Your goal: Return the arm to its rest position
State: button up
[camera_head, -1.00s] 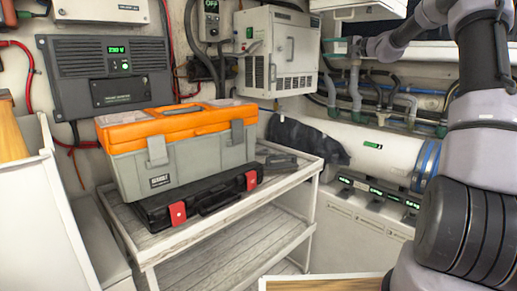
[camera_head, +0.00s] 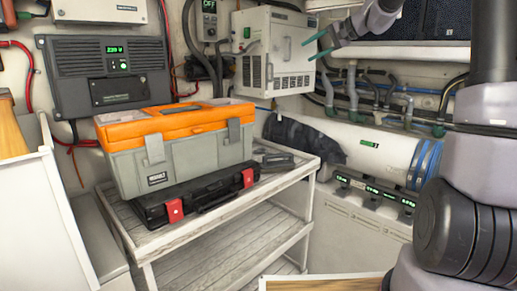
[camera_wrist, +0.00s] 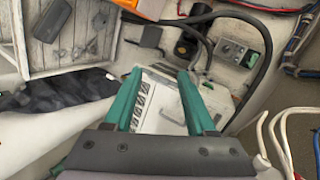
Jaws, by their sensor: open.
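My gripper (camera_head: 316,46) is at the upper right in the camera_head view, in front of the right side of the white vented cabinet (camera_head: 277,50). Its two green fingers are apart, with nothing between them. The wrist view shows the same open fingers (camera_wrist: 159,74), with the white cabinet (camera_wrist: 160,115) behind the gap. My arm comes down to the gripper from the top edge of the camera_head view, and its thick links fill the right side.
An orange and grey toolbox (camera_head: 185,155) and a black case with red latches (camera_head: 195,200) sit on a slatted shelf unit (camera_head: 215,235). Pipes (camera_head: 390,97) and a large white cylinder (camera_head: 375,150) line the right wall. A grey inverter panel (camera_head: 105,75) hangs at left.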

jog(key=s+d+f+h, duration=0.2)
jog(key=s+f, duration=0.1)
jog(key=s, duration=0.9)
jog(key=s+d+f+n+h, duration=0.1)
jog(key=s+d+f+h, duration=0.1)
jog(key=s, duration=1.1)
jog(key=s+d+f+g+h, duration=0.1)
jog(key=s+f+h, duration=0.3)
jog(key=s, duration=0.9)
jog(key=shift+d+f+n, duration=0.3)
jog(key=shift+d+f, duration=0.35)
jog(key=shift+d, duration=0.05)
jog(key=shift+s, duration=0.1)
